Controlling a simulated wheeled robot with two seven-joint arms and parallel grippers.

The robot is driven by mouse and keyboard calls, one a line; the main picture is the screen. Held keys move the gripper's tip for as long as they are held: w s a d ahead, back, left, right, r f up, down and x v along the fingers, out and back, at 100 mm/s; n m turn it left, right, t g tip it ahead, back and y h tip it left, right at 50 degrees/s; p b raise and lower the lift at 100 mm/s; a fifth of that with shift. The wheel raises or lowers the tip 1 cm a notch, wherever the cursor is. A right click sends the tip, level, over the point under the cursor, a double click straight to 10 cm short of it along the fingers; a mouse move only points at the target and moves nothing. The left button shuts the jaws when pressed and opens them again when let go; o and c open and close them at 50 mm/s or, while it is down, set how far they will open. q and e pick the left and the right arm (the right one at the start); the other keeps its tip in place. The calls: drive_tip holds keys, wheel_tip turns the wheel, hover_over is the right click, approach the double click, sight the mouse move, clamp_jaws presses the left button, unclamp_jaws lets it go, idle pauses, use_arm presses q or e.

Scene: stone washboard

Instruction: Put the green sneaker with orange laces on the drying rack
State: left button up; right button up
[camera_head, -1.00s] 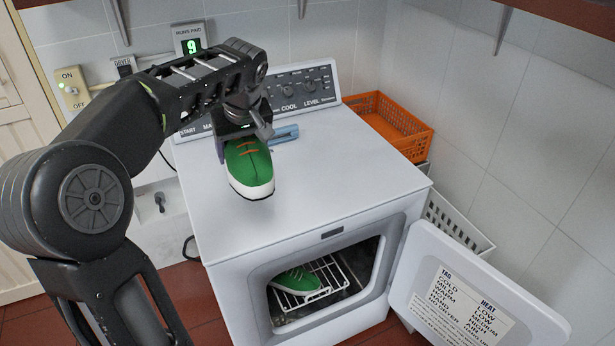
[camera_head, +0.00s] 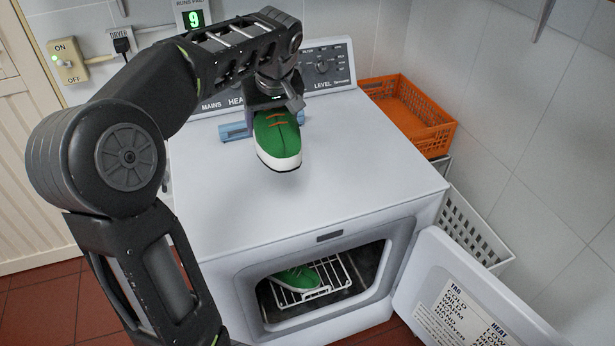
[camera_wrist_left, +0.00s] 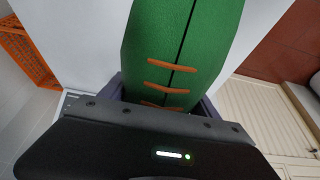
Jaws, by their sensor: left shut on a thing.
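A green sneaker (camera_head: 277,140) with orange laces and a white sole is in my left gripper (camera_head: 275,104), above the top of the white dryer (camera_head: 340,165). Its toe points toward the front. In the left wrist view the sneaker (camera_wrist_left: 185,45) fills the upper middle, laces toward the gripper. A second green sneaker (camera_head: 297,277) sits on the white wire drying rack (camera_head: 318,289) inside the dryer's open drum. The right part of that rack is bare. The right gripper is not in view.
The dryer door (camera_head: 462,298) hangs open to the right. A blue object (camera_head: 234,131) lies on the dryer top behind my gripper. An orange basket (camera_head: 408,115) and a white basket (camera_head: 472,228) stand at the right. A counter display (camera_head: 193,19) reads 9.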

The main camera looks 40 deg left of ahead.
use_arm(q)
drive_tip(key=b, duration=0.7)
hover_over(276, 184)
drive_tip(key=s+d, duration=0.1)
drive_tip(key=d, duration=0.1)
wheel_tip(276, 184, down, 7)
drive_tip(key=shift+s+a+f+p, duration=0.1)
drive_tip(key=shift+a+f+p, duration=0.05)
drive_tip(key=shift+a+p, duration=0.15)
drive_tip(key=shift+f, duration=3.15)
drive_tip(key=shift+f+p, duration=0.1)
drive_tip(key=shift+p, duration=0.2)
wheel_tip(276, 184, down, 3)
drive_tip(key=shift+f, duration=0.3)
